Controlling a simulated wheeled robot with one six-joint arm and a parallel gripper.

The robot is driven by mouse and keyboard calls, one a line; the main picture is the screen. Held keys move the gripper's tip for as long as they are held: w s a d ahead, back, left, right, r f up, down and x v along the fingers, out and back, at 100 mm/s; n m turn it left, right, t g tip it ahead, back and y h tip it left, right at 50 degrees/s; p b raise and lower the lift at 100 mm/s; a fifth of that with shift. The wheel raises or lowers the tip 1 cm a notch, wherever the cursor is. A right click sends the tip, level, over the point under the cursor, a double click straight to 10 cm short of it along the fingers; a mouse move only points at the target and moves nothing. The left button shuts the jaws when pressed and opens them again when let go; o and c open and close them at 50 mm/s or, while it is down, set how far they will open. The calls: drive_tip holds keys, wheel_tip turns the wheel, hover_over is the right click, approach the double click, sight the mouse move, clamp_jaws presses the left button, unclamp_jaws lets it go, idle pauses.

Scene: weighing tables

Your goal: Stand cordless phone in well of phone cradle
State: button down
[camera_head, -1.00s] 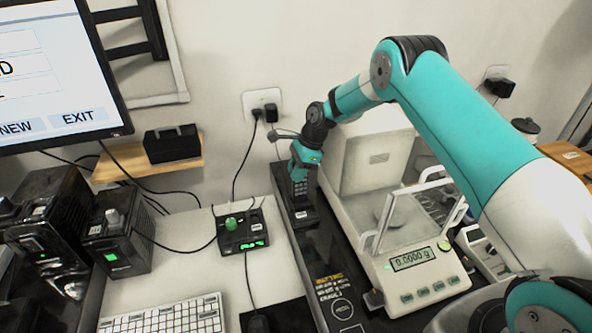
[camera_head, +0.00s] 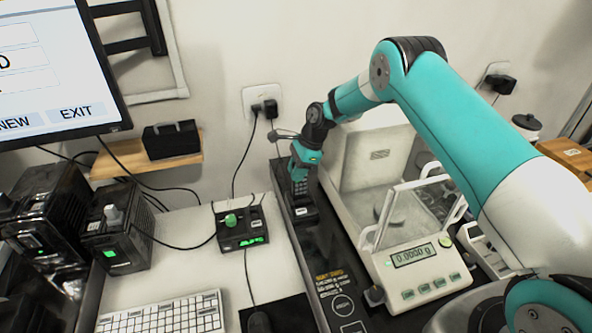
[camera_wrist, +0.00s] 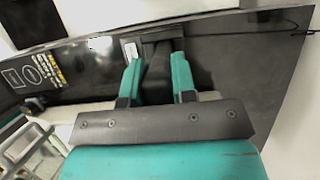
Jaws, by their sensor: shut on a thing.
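The cordless phone (camera_head: 300,189) is dark with a keypad and stands upright beneath my gripper (camera_head: 300,172). My gripper is shut on the phone's upper part; in the wrist view the teal fingers (camera_wrist: 157,75) lie on both sides of the dark phone (camera_wrist: 158,62). The phone cradle (camera_head: 304,214) is a low dark block with a white label, on the black surface left of the balance. The phone's lower end meets the cradle, but I cannot tell how deep it sits in the well. In the wrist view the cradle (camera_wrist: 131,50) is mostly hidden behind the phone and fingers.
A glass-doored balance (camera_head: 412,262) stands right of the cradle. A small black box with a green knob (camera_head: 240,228) is to the left, near a keyboard (camera_head: 165,314). A wall socket with a plug (camera_head: 262,103) is behind. The black surface (camera_head: 322,262) in front of the cradle is mostly clear.

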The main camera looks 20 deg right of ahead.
drive_tip(key=shift+f, duration=0.15)
drive_tip(key=shift+c, duration=1.4)
unclamp_jaws()
drive_tip(key=shift+p+v, duration=2.45)
drive_tip(key=shift+v, duration=1.3)
